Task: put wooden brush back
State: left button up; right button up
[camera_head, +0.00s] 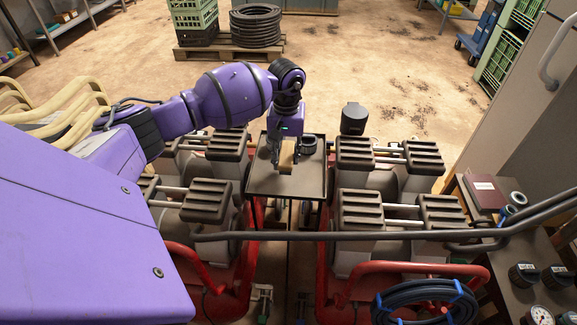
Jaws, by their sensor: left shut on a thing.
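My left gripper (286,149) reaches in over a small dark tray stand (262,184) in the middle of the view and points down. It is shut on the wooden brush (287,157), a small tan block low between the fingers. The brush is over the tray's middle; I cannot tell whether it touches the tray surface. The gripper hides part of the brush. My right gripper is not in view.
Dark ring-like fittings (308,146) sit on the tray just right of the brush. Ribbed dark-topped units on red frames (332,285) flank the tray. A black bar (340,236) crosses in front. A side table (540,262) at right holds a dark red book (484,190).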

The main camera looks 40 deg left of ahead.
aim_at(289, 177)
pick_arm(q)
jog(key=shift+s+d+f, duration=0.1)
jog(key=shift+d+f, duration=0.25)
jog(key=shift+f, duration=0.1)
jog(key=f, duration=0.3)
jog(key=shift+s+d+f, duration=0.1)
jog(key=shift+s+d, duration=0.05)
jog(key=shift+d, duration=0.2)
jog(key=shift+a+f, duration=0.1)
jog(key=shift+f, duration=0.4)
jog(key=o, duration=1.2)
jog(key=shift+r, duration=0.15)
notch_tip(289, 177, up, 12)
jog(key=shift+r, duration=0.1)
